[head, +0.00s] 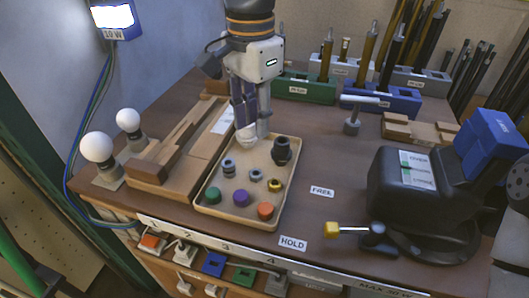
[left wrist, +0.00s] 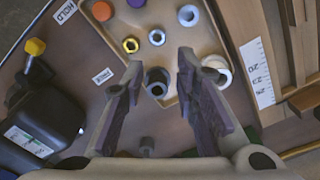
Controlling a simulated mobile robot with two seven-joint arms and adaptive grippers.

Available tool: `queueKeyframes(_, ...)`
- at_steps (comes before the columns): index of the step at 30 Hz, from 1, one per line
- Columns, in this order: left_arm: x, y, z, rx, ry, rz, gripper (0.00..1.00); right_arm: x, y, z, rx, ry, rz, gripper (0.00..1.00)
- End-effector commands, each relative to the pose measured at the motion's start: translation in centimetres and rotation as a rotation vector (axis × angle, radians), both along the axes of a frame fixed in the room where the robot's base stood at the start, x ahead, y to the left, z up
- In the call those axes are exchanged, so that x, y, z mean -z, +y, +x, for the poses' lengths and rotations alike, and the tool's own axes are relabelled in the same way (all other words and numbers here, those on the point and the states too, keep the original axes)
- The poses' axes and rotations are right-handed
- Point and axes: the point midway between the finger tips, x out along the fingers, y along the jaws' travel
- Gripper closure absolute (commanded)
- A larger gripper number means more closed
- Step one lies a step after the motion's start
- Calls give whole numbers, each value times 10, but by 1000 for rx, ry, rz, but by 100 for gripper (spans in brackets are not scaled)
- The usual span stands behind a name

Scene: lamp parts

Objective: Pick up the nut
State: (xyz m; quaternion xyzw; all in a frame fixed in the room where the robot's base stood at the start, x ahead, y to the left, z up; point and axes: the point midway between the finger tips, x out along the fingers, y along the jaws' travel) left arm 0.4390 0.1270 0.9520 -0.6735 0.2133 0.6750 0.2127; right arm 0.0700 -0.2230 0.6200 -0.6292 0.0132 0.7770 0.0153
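The shallow wooden tray (head: 209,206) holds several small parts. A small grey ring-shaped nut (head: 256,175) lies near its middle; in the left wrist view the nut (left wrist: 156,37) is beyond the fingertips. A yellow nut-like ring (head: 275,185) lies beside it, also seen in the left wrist view (left wrist: 131,45). My left gripper (head: 251,133) points down over the tray's far end; in the left wrist view its fingers (left wrist: 160,68) are apart, with nothing gripped. A dark socket (head: 281,151) stands to the right of the gripper. My right gripper is out of view.
A white ring (head: 246,141) is just below the left gripper. A grey ring (head: 229,167) and green, purple and orange caps share the tray. Wooden blocks and two bulbs (head: 96,148) stand left; a black machine (head: 400,190) stands right. Racks line the back.

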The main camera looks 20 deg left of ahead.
Motion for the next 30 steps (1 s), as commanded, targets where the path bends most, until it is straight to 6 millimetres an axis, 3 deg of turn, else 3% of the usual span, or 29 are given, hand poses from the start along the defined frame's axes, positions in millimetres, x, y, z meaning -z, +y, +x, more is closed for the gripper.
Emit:
queueKeyframes(6, 49, 0, -2, 1, 11, 2, 72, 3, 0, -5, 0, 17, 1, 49)
queueKeyframes(11, 69, 0, -1, 1, 6, 2, 72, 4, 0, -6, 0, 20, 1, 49)
queueKeyframes(18, 113, 1, -2, 0, 7, 1, 72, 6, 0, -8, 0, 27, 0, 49)
queueKeyframes(26, 119, 1, -1, 0, 1, 1, 72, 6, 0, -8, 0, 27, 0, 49)
queueKeyframes(30, 118, 1, -1, 0, 2, 1, 99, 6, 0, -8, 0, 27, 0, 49)
